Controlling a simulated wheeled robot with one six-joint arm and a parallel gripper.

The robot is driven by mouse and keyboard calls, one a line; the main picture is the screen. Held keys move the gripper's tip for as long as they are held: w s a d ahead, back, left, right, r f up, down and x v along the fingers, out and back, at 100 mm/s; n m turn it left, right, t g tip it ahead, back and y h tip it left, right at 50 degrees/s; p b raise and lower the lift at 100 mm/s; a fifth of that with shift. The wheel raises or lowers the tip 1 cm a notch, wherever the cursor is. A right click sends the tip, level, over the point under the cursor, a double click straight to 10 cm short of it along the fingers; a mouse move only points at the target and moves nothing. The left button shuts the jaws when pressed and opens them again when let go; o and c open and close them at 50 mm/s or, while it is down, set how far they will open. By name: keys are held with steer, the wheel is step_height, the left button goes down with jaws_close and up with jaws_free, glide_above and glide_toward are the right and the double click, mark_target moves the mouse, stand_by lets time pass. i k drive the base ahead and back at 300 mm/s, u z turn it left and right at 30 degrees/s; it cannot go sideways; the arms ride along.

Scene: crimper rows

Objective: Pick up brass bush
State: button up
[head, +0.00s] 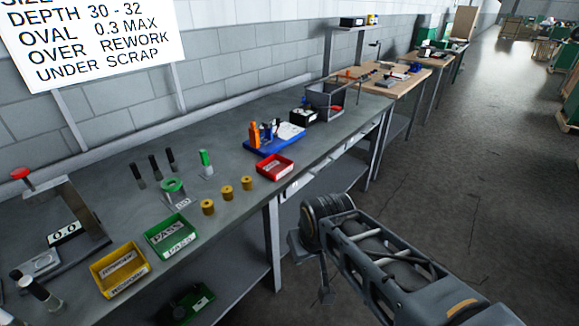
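Three brass bushes stand upright and apart in a slanting row on the grey bench (335,135): a near one (208,207), a middle one (227,192) and a far one (246,183). All look like short yellow-gold cylinders. My gripper (314,268) hangs off the front of the bench, to the right of the bushes and apart from them. Its fingers show only in part and dark against the floor, so their opening is unclear. Nothing is visible in it.
Green (172,237), yellow (120,270) and red (275,168) trays line the bench front. Behind the bushes stand a green ring-shaped part (172,190), a green-topped pin (206,163) and several dark pins. A gauge stand (60,225) is at left, a blue tray (275,145) beyond.

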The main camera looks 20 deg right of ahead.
mark_target(227, 191)
steer(key=z, duration=0.45)
steer(key=i, duration=1)
steer(key=u, duration=0.85)
steer(key=k, duration=0.9)
steer(key=u, duration=1.25)
steer(key=i, duration=0.6)
steer(key=z, duration=0.35)
